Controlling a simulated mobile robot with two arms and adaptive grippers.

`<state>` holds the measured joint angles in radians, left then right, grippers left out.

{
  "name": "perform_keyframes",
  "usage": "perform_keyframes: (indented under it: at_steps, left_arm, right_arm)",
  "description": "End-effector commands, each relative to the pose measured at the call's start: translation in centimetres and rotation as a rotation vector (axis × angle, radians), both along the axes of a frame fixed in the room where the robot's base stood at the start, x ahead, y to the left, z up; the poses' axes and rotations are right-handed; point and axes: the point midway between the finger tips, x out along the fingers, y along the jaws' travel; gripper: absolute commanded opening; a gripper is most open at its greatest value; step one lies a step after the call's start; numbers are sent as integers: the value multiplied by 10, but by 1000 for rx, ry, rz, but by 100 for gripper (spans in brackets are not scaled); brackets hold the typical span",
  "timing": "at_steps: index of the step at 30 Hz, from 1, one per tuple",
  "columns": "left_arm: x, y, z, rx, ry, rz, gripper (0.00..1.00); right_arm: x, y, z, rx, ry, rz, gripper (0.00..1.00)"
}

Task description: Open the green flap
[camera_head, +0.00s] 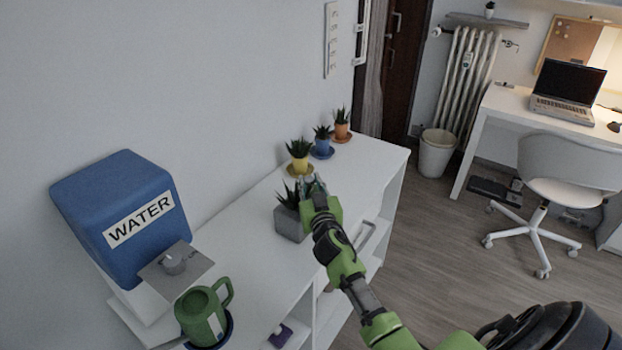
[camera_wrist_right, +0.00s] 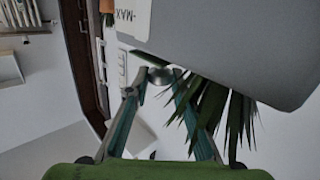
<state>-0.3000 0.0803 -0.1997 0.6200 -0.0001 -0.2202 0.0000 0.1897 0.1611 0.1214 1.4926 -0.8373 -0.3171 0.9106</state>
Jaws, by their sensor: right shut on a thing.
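No green flap can be made out in either view. My right gripper (camera_head: 313,184) reaches over the white shelf desk (camera_head: 262,262), just above and right of the spiky plant in a grey pot (camera_head: 291,224). In the right wrist view its two fingers (camera_wrist_right: 159,84) close around a small grey rounded piece (camera_wrist_right: 160,75); what this belongs to is unclear. The grey pot (camera_wrist_right: 235,45), with a "MAX" label, fills the upper right there, and its leaves (camera_wrist_right: 215,108) overlap the right finger. My left gripper is not in view.
A blue WATER dispenser (camera_head: 118,205) stands at the left, with a green mug (camera_head: 203,315) under its knob. Small plants in yellow (camera_head: 299,165), blue (camera_head: 321,147) and orange (camera_head: 341,131) pots stand behind my right gripper. The desk between mug and grey pot is clear.

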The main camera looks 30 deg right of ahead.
Motion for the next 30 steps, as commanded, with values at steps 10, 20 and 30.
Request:
perform_keyframes:
  at_steps: [10, 20, 30]
  left_arm:
    - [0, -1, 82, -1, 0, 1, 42]
    - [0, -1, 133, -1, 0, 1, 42]
    - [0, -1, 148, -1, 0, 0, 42]
  right_arm:
    - [10, 5, 20, -88, 219, 2, 1]
    - [24, 10, 22, -197, 479, 1, 1]
    - [35, 15, 18, -276, 669, 1, 1]
